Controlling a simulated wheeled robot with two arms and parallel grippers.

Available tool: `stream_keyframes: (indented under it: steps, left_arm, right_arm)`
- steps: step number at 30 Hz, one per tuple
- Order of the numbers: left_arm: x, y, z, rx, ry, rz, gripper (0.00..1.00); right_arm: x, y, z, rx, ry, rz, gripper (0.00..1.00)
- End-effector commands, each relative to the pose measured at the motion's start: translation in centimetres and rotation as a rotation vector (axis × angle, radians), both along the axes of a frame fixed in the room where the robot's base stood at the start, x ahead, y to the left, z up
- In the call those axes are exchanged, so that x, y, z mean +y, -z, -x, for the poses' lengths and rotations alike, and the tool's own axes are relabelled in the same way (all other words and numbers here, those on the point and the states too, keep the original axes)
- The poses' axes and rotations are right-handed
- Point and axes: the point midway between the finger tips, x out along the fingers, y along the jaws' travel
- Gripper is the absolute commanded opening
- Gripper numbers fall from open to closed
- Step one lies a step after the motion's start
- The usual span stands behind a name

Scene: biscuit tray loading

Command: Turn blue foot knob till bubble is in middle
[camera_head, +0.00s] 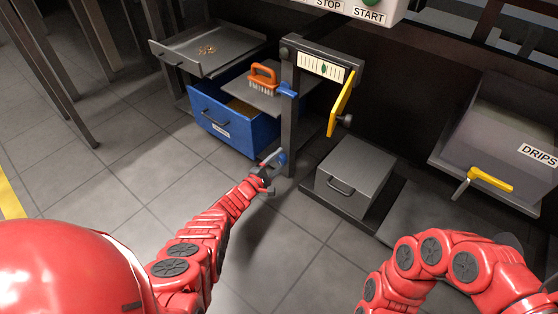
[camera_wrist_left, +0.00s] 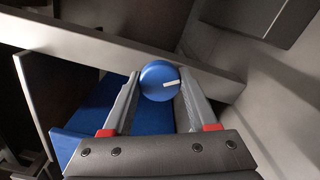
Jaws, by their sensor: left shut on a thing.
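The blue foot knob (camera_wrist_left: 159,81) is round with a white mark that points right in the left wrist view. In the head view it shows low on the dark post (camera_head: 282,158). My left gripper (camera_head: 270,168) is shut on the knob, with one finger on each side of it. The level gauge (camera_head: 309,64) is a pale strip with dark scale lines at the top of the post. Its dark green bubble (camera_head: 323,69) appears close to the middle of the strip; the exact offset is too small to tell. My right arm shows at lower right, but its gripper is not visible.
A blue drawer (camera_head: 232,126) stands open left of the post, below a grey tray (camera_head: 207,50) with crumbs. An orange brush (camera_head: 263,75) lies on a grey shelf. A yellow handle (camera_head: 341,103) hangs right of the post. A grey box (camera_head: 355,174) stands on the right.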

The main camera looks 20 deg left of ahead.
Motion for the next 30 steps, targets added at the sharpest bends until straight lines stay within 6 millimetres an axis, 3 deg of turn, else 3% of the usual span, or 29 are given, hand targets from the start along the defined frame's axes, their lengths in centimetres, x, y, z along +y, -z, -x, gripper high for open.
stream_keyframes:
  steps: [18, 30]
  left_arm:
    - [0.04, -0.04, -0.01, -0.187, 0.000, -0.516, 0.03]
    - [0.07, -0.02, -0.03, -0.252, -0.001, -0.694, 0.03]
  right_arm:
    - [0.00, -0.01, 0.00, 0.000, 0.000, 0.000, 0.45]
    - [0.00, -0.01, 0.01, 0.000, 0.000, 0.000, 0.45]
